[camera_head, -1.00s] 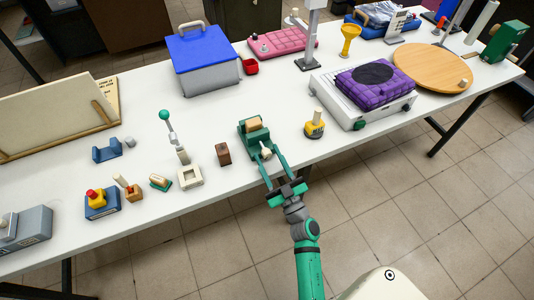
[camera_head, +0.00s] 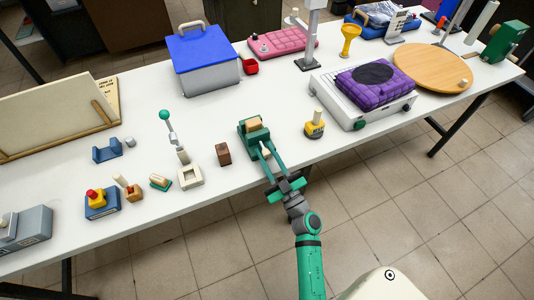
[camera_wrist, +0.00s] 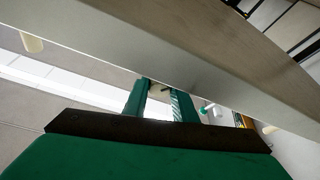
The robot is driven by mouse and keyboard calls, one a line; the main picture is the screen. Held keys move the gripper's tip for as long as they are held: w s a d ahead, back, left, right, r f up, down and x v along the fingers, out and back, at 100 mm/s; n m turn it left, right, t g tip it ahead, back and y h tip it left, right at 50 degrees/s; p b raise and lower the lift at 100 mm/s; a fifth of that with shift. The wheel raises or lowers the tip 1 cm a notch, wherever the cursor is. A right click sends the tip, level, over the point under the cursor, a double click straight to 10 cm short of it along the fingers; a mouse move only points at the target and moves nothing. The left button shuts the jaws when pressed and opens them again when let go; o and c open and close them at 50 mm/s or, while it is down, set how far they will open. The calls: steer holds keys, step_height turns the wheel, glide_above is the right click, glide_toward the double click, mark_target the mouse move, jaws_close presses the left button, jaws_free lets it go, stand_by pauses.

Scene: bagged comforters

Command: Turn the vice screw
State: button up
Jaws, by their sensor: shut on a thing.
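A green vice (camera_head: 253,129) stands near the front edge of the white table in the head view, with a tan block (camera_head: 254,125) between its jaws. The vice's pale screw end (camera_head: 266,153) faces the table's front edge. In the wrist view the green fingers (camera_wrist: 160,104) flank a small pale piece (camera_wrist: 157,92); the table edge hides most of the vice there.
The white table's (camera_head: 200,115) front edge lies close under my fingers. The tabletop behind the vice is mostly clear.

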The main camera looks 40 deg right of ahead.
steer(key=shift+n+y, duration=0.6)
steer(key=shift+n, duration=0.5)
steer(key=o, duration=1)
steer(key=shift+o, duration=0.2)
steer(key=v, duration=1)
steer(key=shift+s+f, duration=0.2)
steer(key=shift+s, duration=0.15)
